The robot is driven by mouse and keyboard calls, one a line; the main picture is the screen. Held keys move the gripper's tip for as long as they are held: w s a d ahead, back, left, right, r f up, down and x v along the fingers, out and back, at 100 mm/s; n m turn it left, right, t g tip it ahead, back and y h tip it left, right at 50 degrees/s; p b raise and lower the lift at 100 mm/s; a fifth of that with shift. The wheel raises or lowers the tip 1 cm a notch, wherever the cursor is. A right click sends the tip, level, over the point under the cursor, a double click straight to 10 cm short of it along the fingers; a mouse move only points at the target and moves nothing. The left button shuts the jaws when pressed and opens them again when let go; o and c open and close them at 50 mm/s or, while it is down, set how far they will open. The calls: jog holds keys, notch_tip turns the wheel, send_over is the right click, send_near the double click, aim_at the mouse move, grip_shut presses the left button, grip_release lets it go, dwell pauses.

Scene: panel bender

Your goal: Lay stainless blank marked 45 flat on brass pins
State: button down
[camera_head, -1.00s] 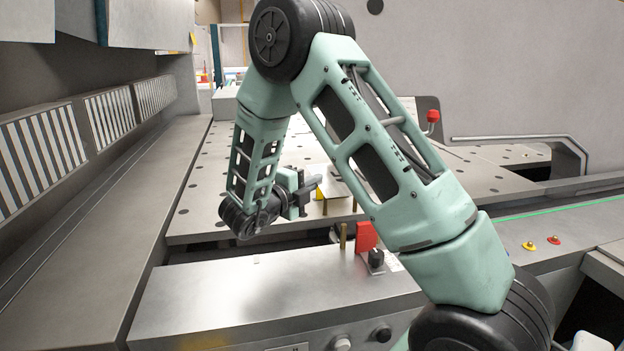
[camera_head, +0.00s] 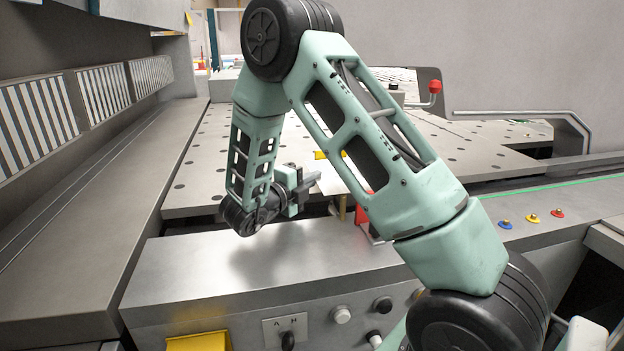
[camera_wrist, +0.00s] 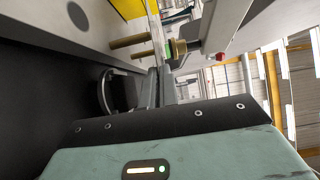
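My gripper (camera_head: 308,184) is above the near edge of the perforated bed, pointing right in the head view. Its fingers look close together; whether they are fully shut or grip something thin is unclear. A brass pin (camera_head: 343,207) stands right of and below it. In the wrist view two brass pins (camera_wrist: 128,41) stick out of a grey face beyond the fingers (camera_wrist: 159,88), apart from them. A pale flat plate (camera_head: 345,172) shows behind the gripper, partly covered by my arm; it may be the blank. No 45 marking is legible.
A yellow piece (camera_head: 322,155) lies behind the gripper. The front console (camera_head: 200,265) has knobs and a selector. Striped panels (camera_head: 100,90) line the left. The perforated bed (camera_head: 205,165) is mostly clear.

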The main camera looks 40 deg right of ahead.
jog(key=shift+f+b, duration=0.35)
jog(key=shift+b, duration=0.05)
jog(key=c, duration=1.6)
grip_release()
jog(key=a+b, duration=0.1)
jog(key=a, duration=0.4)
jog(key=a+b, duration=0.1)
jog(key=a, duration=0.5)
jog(key=s+a+b, duration=0.1)
jog(key=a, duration=0.5)
jog(key=shift+s+a, duration=0.1)
jog(key=shift+a, duration=0.1)
